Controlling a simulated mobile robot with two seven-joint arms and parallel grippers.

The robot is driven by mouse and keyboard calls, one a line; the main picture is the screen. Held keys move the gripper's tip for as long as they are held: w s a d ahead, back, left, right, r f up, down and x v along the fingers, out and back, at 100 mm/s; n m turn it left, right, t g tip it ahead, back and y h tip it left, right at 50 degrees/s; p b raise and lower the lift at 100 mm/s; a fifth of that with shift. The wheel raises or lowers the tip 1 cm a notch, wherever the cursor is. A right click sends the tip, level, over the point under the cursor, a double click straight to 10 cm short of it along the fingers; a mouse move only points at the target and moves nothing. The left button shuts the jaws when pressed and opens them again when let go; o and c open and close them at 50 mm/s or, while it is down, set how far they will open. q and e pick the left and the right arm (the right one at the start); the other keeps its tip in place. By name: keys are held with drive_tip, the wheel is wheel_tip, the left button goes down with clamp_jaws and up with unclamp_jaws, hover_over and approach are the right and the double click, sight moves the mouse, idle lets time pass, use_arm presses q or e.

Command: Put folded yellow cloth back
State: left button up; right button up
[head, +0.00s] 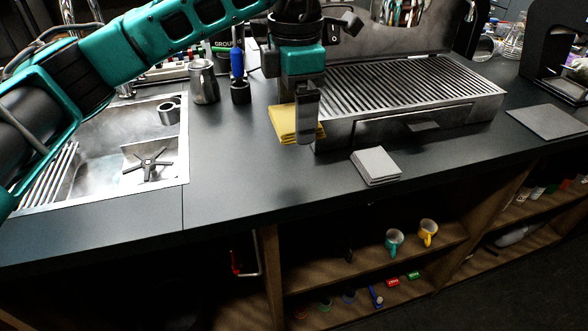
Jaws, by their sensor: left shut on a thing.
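The folded yellow cloth (286,123) is at the left front corner of the brewer's drip tray, over the dark counter. My left gripper (305,125) points down at it and is shut on its right part; its finger hides some of the cloth. I cannot tell whether the cloth touches the counter. A folded grey-white cloth (376,166) lies on the counter to the right, near the front edge. My right gripper is not in view.
The slatted metal drip tray (400,95) stands right of the gripper. A sink (110,160) is at the left, with a metal pitcher (204,82) behind the counter's open middle. A dark flat mat (550,121) lies at right. Shelves with cups are below.

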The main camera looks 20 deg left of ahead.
sight(295, 181)
use_arm(q)
wheel_tip(295, 181, down, 12)
idle(0.5)
drive_tip(key=shift+f, duration=0.1)
drive_tip(key=shift+f+b, duration=0.15)
drive_tip(key=shift+b, duration=0.15)
drive_tip(key=o, duration=0.7)
drive_tip(key=shift+r, duration=0.2)
wheel_tip(295, 181, up, 12)
drive_tip(key=shift+r, duration=0.1)
